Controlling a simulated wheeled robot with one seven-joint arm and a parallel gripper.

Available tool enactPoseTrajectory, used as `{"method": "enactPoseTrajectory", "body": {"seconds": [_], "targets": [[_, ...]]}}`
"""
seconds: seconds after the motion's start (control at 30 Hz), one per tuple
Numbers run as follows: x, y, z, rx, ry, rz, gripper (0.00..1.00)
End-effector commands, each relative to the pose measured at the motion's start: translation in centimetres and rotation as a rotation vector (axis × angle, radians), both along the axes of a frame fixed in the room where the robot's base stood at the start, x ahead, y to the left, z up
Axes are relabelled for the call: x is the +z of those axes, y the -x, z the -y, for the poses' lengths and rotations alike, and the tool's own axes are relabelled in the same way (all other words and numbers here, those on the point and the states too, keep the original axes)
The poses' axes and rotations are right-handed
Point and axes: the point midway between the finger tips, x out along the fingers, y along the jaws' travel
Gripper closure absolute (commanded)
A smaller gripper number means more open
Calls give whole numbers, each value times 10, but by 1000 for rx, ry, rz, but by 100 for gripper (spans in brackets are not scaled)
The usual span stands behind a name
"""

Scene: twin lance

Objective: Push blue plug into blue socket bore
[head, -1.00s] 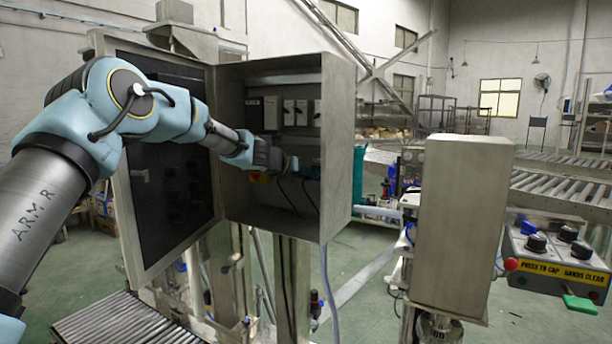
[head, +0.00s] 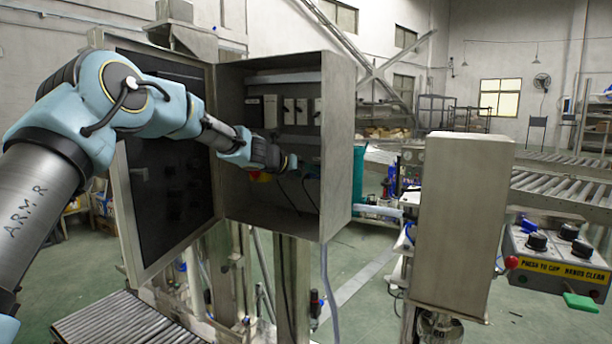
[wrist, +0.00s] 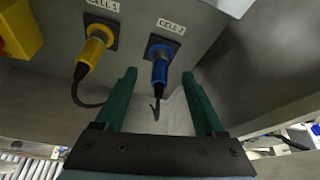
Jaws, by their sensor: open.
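In the wrist view, the blue plug (wrist: 159,70) sits at the blue socket (wrist: 162,45) under a "CELL 2" label. A dark cable hangs from its near end. I cannot tell how deep the plug is in the bore. My gripper (wrist: 159,76) is open, its two green fingers apart, one on each side of the plug's lower end in the picture. No contact with the plug is visible. In the head view, my gripper (head: 290,162) is inside the open grey cabinet (head: 338,150); the blue plug cannot be made out there.
A yellow plug (wrist: 93,50) with a dark cable is in the socket left of the blue one. A red and yellow part (wrist: 18,30) is at the upper left. The cabinet door (head: 165,160) stands open at the left. A control box (head: 555,260) is at right.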

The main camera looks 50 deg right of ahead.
Motion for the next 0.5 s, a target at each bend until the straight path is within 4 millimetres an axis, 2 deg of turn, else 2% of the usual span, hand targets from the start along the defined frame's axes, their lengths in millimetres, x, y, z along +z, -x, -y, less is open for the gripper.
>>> {"method": "enactPoseTrajectory", "body": {"seconds": [0.5], "targets": [[30, 12, -79, 3, 0, 2, 29]]}}
